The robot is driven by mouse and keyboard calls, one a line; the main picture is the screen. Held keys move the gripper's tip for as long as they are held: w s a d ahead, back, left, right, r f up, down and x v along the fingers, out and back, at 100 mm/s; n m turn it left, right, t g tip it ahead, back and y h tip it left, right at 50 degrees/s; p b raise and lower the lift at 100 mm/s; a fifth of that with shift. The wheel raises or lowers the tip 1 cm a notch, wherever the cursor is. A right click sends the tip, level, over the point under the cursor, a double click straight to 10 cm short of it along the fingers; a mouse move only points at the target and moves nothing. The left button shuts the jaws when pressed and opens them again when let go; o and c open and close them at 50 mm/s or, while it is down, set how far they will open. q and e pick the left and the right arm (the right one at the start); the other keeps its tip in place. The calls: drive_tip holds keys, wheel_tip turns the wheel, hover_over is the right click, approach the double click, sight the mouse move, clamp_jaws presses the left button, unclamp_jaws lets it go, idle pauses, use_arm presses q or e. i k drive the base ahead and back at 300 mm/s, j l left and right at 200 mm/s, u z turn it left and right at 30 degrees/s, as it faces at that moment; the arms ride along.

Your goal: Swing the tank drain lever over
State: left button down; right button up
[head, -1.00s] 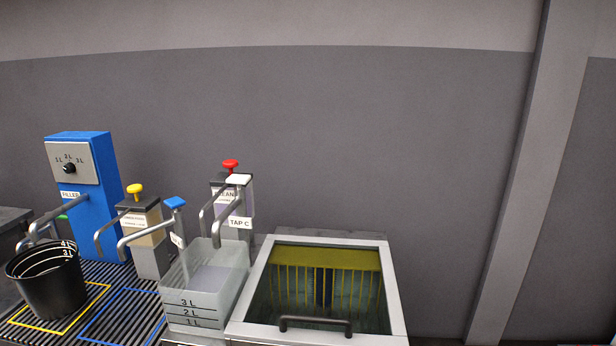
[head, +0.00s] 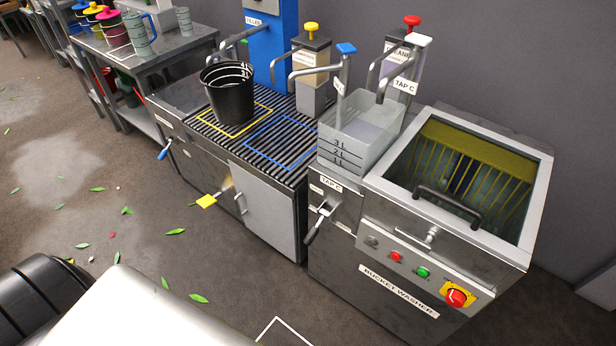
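A clear measuring tank (head: 358,133), marked in litres and holding some liquid, stands on the counter between the ribbed grate and the washer. A metal lever (head: 318,222) with a dark grip hangs angled down and left from a valve on the cabinet front below the tank, by a label reading TAP C (head: 331,185). I cannot read any label naming it the drain. A blue-gripped lever (head: 165,149) and a yellow paddle (head: 207,201) are further left on the cabinet front. Neither of my grippers shows.
The bucket washer (head: 430,270), with buttons and a bar handle on its lid, stands to the right. A black bucket (head: 229,92) sits on the grate (head: 287,150). Left is a table (head: 140,60) with colored buckets. The floor (head: 110,205) in front is open, with scattered leaves.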

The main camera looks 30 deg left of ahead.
sight(313, 232)
drive_tip(key=u, duration=0.85)
